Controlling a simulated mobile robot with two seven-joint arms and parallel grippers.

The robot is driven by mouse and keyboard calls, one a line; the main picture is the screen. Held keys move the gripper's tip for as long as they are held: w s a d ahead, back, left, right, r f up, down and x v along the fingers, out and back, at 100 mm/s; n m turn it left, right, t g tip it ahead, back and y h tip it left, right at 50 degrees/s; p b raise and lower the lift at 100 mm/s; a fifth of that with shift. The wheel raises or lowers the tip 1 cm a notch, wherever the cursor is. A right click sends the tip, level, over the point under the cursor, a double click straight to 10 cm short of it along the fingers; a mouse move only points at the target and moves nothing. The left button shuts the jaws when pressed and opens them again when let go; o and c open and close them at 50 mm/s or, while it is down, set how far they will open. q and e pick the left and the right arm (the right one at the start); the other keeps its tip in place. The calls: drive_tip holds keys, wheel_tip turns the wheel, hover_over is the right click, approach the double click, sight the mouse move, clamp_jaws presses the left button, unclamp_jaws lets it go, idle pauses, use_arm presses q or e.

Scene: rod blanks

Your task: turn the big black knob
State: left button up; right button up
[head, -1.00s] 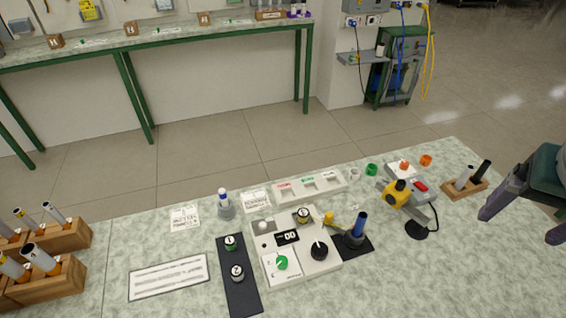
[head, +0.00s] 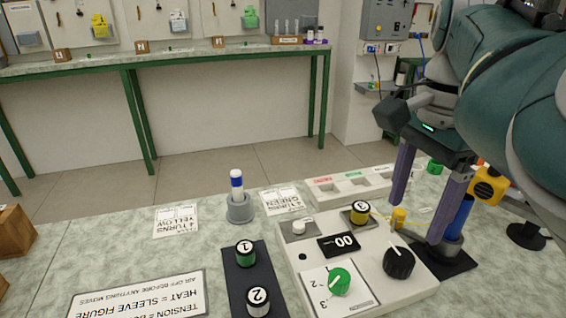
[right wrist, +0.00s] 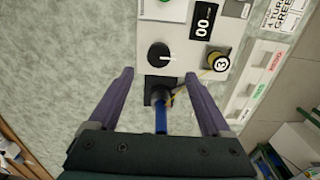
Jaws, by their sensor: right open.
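The big black knob (head: 398,262) with a white pointer line sits at the right front of the white control box (head: 313,262). It also shows in the right wrist view (right wrist: 159,55), ahead of the fingertips. My right gripper (head: 417,221) is open, its two purple fingers pointing down above and behind the knob, apart from it. In the right wrist view my right gripper (right wrist: 158,76) has the blue rod (right wrist: 161,118) in its dark holder between its spread fingers, with no visible grip on it. My left gripper is not in view.
A black strip with numbered cylinders (head: 246,254) lies left. A white three-compartment tray (head: 350,187) is behind.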

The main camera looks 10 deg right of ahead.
sight(400, 257)
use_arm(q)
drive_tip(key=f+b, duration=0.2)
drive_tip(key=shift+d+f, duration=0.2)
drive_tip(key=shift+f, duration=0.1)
use_arm(e)
wheel_tip(400, 257, down, 9)
drive_tip(key=shift+s+f, duration=0.1)
drive_tip(key=shift+s, duration=0.05)
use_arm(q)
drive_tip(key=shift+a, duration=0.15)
use_arm(e)
clamp_jaws()
